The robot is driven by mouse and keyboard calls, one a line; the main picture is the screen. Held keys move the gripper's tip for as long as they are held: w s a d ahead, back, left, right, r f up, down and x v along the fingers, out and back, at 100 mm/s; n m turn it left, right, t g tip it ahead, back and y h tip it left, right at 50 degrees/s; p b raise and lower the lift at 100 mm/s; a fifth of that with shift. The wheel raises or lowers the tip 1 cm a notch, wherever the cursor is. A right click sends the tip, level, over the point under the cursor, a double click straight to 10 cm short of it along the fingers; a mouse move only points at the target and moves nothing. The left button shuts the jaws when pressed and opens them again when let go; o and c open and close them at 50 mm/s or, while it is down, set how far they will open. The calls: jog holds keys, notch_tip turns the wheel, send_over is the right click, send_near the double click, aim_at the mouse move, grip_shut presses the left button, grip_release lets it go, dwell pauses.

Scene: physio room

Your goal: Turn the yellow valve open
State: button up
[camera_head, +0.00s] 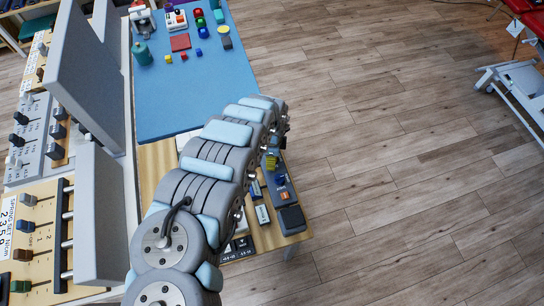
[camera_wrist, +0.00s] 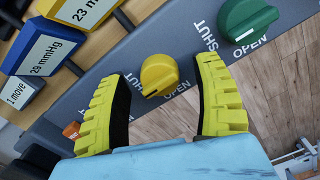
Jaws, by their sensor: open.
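The yellow valve (camera_wrist: 160,74) is a round knob with a raised grip bar, on a grey panel (camera_wrist: 125,42) in the wrist view. The word OPEN is printed just beside it. My gripper (camera_wrist: 163,68) has its yellow ribbed fingers spread wide, one on each side of the knob. The fingers look apart from the knob, and nothing is held.
A green knob (camera_wrist: 247,18) with SHUT and OPEN labels sits up and right of the yellow one. In the head view a blue mat (camera_head: 190,95) with small objects lies beyond. Open floor (camera_head: 390,150) is on the right.

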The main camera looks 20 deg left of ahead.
jog(key=shift+f, duration=0.15)
grip_shut()
dwell(0.4)
jog(key=n+p, duration=0.1)
jog(key=n, duration=0.3)
jog(key=shift+p, duration=0.35)
jog(key=n, duration=0.5)
jog(key=shift+d+p, duration=0.1)
jog(key=shift+p, duration=0.2)
jog(key=n, duration=0.5)
jog(key=shift+f, duration=0.1)
jog(key=shift+n, duration=1.9)
